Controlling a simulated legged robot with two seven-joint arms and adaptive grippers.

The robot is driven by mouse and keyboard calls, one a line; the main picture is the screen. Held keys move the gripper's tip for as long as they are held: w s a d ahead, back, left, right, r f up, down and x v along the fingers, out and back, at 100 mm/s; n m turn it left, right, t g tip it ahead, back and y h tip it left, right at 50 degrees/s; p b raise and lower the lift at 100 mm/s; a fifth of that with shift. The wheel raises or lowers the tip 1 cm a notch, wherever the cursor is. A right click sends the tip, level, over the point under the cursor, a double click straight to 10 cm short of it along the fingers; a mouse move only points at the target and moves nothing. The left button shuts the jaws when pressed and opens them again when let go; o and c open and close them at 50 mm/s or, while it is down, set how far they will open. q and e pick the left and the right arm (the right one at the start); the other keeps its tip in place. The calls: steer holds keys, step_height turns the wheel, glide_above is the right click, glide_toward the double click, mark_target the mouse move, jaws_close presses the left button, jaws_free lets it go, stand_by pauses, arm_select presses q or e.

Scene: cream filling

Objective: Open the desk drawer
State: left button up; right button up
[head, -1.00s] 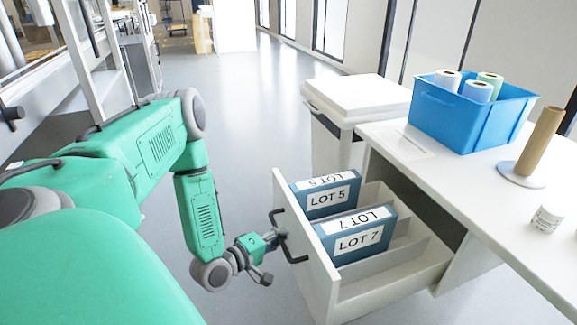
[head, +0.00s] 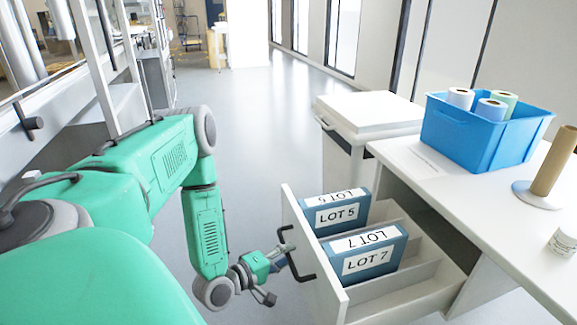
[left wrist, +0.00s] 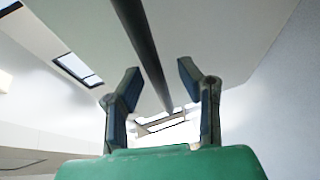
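The desk drawer (head: 318,262) stands pulled out from the white desk (head: 500,215), its inside showing. Its dark bar handle (head: 299,262) is on the front panel. My left gripper (head: 277,274) is at the handle, on the outer side of the drawer front. In the left wrist view its two fingers (left wrist: 158,75) are apart, and the dark handle bar (left wrist: 143,45) runs through the gap between them. I cannot tell whether a finger touches the bar. My right gripper is not in view.
In the drawer are two blue boxes, LOT 5 (head: 338,214) and LOT 7 (head: 368,261), between dividers. On the desk are a blue bin (head: 478,137) with rolls, a cardboard tube (head: 555,160) on a base and a small jar (head: 562,243). The floor beyond my arm is clear.

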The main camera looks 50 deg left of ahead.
arm_select(q)
steer(key=s+r, duration=0.2)
steer(key=s, duration=0.9)
steer(key=shift+w, duration=0.1)
